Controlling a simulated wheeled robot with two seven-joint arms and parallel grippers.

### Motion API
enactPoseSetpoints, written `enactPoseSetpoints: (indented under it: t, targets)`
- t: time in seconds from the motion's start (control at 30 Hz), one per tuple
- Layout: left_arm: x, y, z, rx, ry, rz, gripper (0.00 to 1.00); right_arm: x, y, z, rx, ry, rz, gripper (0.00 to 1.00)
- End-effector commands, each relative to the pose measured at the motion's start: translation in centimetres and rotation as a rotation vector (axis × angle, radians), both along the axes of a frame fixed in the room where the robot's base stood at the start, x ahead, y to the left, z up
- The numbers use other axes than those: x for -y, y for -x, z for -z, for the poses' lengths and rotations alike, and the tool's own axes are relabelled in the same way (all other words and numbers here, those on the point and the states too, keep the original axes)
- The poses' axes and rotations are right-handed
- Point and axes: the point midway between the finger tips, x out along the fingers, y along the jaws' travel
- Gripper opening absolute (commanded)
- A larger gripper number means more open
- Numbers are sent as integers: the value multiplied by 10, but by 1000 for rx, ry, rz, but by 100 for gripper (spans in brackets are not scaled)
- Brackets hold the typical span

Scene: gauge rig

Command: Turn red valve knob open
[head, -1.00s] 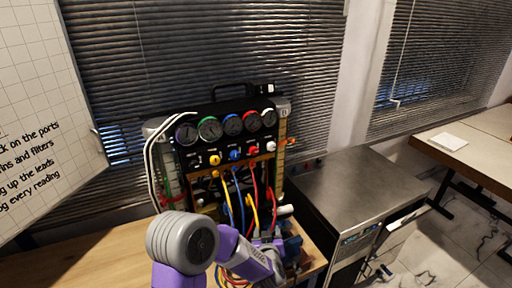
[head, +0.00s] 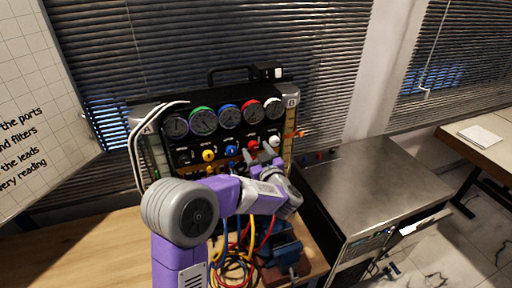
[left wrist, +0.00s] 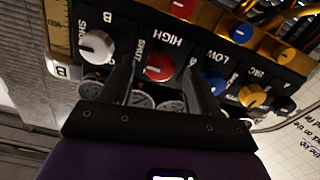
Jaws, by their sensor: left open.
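The red valve knob (head: 254,145) sits on the front of the black gauge panel, between the blue and white knobs. In the left wrist view the red knob (left wrist: 159,67) has a pale pointer mark and shows between my two fingers, with dark gaps on both sides. My left gripper (head: 262,154) is open, just in front of the red knob in the head view. In the left wrist view its fingers (left wrist: 158,62) point at the panel; I cannot tell whether the tips reach around the knob. My right gripper is not in view.
Beside it are a white knob (left wrist: 97,46), blue knob (left wrist: 213,82) and yellow knob (left wrist: 251,95). Gauges (head: 230,117) run above the knobs. Coloured hoses (head: 235,262) and a blue vise (head: 284,246) lie below. A metal cabinet (head: 365,190) stands right.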

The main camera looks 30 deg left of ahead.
Motion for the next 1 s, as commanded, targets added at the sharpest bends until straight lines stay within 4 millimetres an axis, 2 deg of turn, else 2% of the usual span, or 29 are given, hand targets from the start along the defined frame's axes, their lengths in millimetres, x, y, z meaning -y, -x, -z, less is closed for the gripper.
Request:
enactPoseSetpoints:
  t: [0.2,0.47,0.8,0.83,1.0]
  targets:
    - [-13,-10,0,1,-1,0,61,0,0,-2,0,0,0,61]
    - [-13,-11,0,0,0,1,60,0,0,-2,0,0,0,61]
    - [-13,-11,0,0,0,1,8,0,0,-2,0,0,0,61]
    - [-13,-11,0,0,0,1,5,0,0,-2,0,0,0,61]
    - [-13,-11,1,8,7,1,5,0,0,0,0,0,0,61]
